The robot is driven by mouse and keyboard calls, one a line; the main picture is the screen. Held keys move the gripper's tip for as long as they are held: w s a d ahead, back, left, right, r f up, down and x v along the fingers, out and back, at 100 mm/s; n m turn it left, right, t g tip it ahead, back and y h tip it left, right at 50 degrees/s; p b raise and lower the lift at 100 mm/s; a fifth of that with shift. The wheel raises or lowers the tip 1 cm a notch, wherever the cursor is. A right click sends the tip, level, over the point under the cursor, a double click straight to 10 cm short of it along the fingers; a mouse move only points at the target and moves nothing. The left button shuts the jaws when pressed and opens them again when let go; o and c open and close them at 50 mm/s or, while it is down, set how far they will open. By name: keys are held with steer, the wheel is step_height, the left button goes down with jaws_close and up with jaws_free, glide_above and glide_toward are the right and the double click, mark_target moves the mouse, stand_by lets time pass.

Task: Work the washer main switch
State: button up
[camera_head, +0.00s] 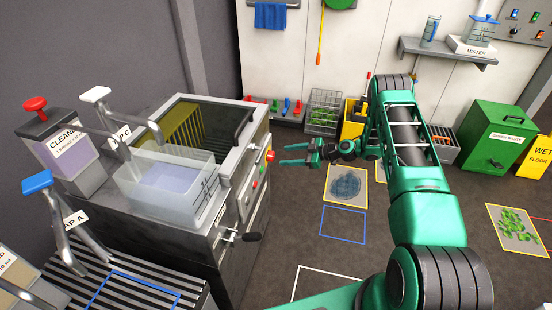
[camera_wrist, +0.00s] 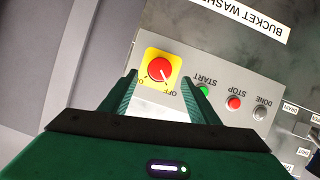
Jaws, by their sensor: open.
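The washer main switch (camera_wrist: 160,69) is a round red knob on a yellow plate on the grey panel of the bucket washer. Its pale pointer mark slants toward the letters "OFF", which are partly hidden and upside down in the wrist view. The switch (camera_head: 271,156) also shows on the washer's right face in the head view. My gripper (camera_head: 284,155) is open and empty, its fingers pointing left at the switch. In the wrist view the fingertips (camera_wrist: 160,85) appear on either side of the knob's lower part. I cannot tell whether they touch it.
A START button (camera_wrist: 203,91), a red STOP button (camera_wrist: 233,103) and a grey DONE button (camera_wrist: 260,113) sit beside the switch. A clear tub (camera_head: 165,185) of liquid stands on the washer. A black-handled valve (camera_head: 240,237) sticks out lower down. Open floor lies below my arm.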

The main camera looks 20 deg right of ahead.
mark_target(271, 156)
steer(key=x, duration=0.6)
steer(key=shift+w+a, duration=0.1)
steer(key=c, duration=1)
